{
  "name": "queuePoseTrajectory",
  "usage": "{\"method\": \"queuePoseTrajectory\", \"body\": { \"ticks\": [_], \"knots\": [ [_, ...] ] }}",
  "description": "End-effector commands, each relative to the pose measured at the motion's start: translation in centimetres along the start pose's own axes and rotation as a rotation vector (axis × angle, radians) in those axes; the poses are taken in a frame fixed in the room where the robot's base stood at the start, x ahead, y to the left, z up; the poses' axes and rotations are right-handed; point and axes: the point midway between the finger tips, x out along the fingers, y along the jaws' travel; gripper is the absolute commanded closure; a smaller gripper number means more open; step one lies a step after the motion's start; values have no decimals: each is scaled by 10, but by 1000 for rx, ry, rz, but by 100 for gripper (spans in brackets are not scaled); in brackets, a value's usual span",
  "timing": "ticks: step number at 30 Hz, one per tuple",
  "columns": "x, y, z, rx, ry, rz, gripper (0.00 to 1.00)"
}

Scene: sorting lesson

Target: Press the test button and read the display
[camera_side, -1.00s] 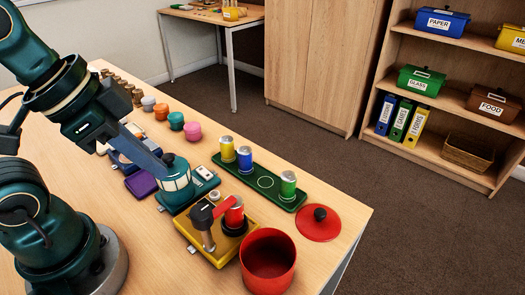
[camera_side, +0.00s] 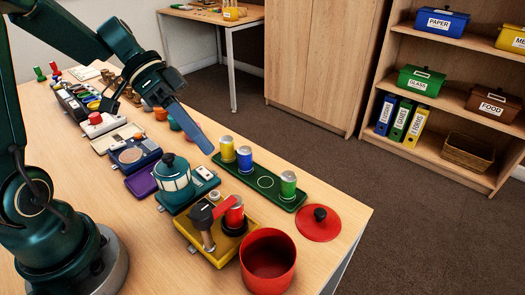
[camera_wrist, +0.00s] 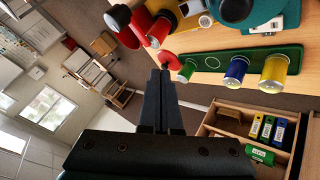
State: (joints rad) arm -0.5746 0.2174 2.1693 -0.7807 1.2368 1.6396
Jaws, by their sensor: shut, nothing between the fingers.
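A teal base (camera_side: 184,198) holds a teal-and-cream lantern-like drum (camera_side: 174,180) and a small pale panel (camera_side: 204,173) at its right. I cannot tell which part is the test button or the display, and no reading is legible. My gripper (camera_side: 208,149) is shut and empty. In the side view its tip appears just up and left of the yellow can (camera_side: 227,152), seemingly above the table. In the wrist view the shut fingers (camera_wrist: 160,75) point toward the table's edge, apart from the cans.
A green tray (camera_side: 266,182) holds the yellow can, a blue can (camera_side: 245,160) and a green can (camera_side: 288,186). A yellow tray (camera_side: 218,256) holds a red can (camera_side: 235,215) and red-handled tool. A red pot (camera_side: 268,262) and red lid (camera_side: 319,226) stand nearby.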

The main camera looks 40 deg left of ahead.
Motion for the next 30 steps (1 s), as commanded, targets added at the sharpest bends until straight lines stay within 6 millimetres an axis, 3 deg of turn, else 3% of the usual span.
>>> {"method": "queuePoseTrajectory", "body": {
  "ticks": [17, 30],
  "knots": [
    [3, -8, 7, -30, 6, 1, 100],
    [43, -34, 37, -33, 3, 4, 100]
  ]
}}
